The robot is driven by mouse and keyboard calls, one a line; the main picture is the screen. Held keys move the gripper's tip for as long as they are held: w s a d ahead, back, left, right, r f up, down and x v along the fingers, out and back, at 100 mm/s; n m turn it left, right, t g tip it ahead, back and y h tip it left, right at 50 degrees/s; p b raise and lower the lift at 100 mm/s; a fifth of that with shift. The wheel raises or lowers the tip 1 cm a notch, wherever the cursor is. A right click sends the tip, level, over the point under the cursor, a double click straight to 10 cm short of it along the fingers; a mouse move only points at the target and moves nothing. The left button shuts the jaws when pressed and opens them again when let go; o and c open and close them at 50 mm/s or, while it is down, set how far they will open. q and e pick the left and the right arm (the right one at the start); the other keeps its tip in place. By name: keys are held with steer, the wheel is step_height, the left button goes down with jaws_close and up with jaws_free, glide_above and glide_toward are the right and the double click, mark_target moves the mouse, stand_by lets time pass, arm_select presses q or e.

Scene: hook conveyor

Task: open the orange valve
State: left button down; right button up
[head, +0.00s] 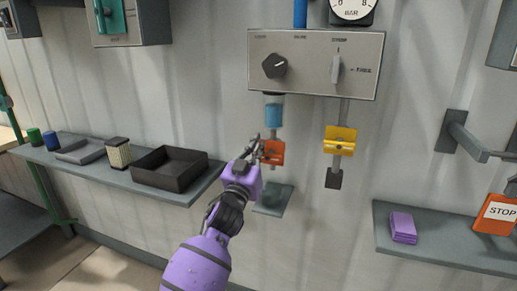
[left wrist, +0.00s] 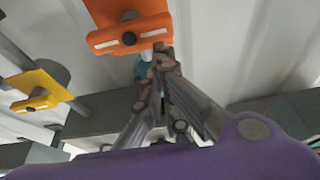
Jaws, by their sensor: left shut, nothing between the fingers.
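The orange valve (head: 273,153) sits on a vertical pipe below the grey control panel, under a blue-filled clear section (head: 273,112). In the left wrist view the orange valve (left wrist: 110,38) is at the top, with a pale-marked handle across its front. My left gripper (head: 257,143) is shut and empty, just beside the left side of the valve. In the left wrist view its closed fingers (left wrist: 160,55) point up to the valve's lower edge; whether they touch it I cannot tell. My right gripper is not in view.
A yellow valve (head: 340,140) hangs on a second pipe to the right. The control panel (head: 310,75) with two knobs is above. A small shelf (head: 273,203) is below the orange valve. A left shelf holds a dark tray (head: 171,169); a right shelf holds purple pads (head: 403,228) and a STOP sign (head: 496,213).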

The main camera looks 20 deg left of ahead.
arm_select(q)
steer(key=shift+a+f+n+y, duration=0.1)
steer(key=shift+a+n+y, duration=0.25)
steer(key=shift+n, duration=0.45)
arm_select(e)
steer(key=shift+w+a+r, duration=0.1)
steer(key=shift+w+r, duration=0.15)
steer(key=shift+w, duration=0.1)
arm_select(q)
steer(key=shift+n+y, duration=0.25)
steer(key=shift+n, duration=0.05)
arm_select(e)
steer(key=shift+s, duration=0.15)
